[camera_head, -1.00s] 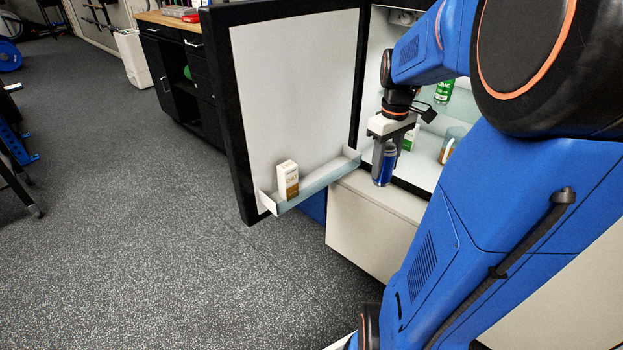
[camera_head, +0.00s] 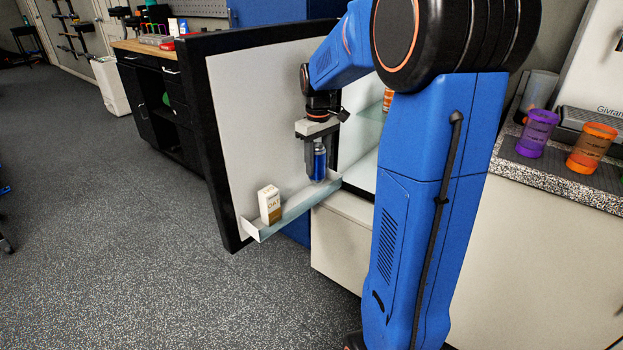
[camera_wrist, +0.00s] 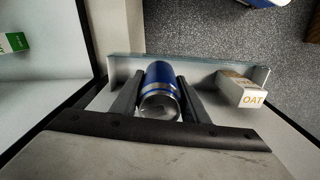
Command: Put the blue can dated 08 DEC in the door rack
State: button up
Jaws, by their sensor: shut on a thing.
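The blue can (camera_head: 319,161) is upright between the fingers of my gripper (camera_head: 318,158), which is shut on it. The can is at the right end of the door rack (camera_head: 290,215), at or just above it; I cannot tell whether it touches the rack floor. In the wrist view the can (camera_wrist: 161,88) sits between both dark fingers (camera_wrist: 158,98), with the rack's front wall (camera_wrist: 120,66) beyond it. No date is readable on the can.
An oat carton (camera_head: 270,204) stands in the left part of the rack, also in the wrist view (camera_wrist: 241,90). The fridge door (camera_head: 265,105) is open. Purple (camera_head: 537,132) and orange (camera_head: 591,147) cups stand on the counter at right. Rack room lies between carton and can.

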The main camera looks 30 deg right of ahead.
aim_at(312, 179)
jog(key=shift+w+a+f, duration=0.1)
jog(key=shift+w+a, duration=0.05)
jog(key=shift+w, duration=0.45)
jog(key=shift+w+a, duration=0.15)
jog(key=shift+w, duration=0.4)
jog(key=shift+s+f, duration=0.1)
jog(key=shift+f, duration=3.1)
jog(key=shift+w+f, duration=0.15)
jog(key=shift+w, duration=0.05)
jog(key=shift+f, duration=0.15)
jog(key=o, duration=1.4)
jog(key=shift+c, duration=0.2)
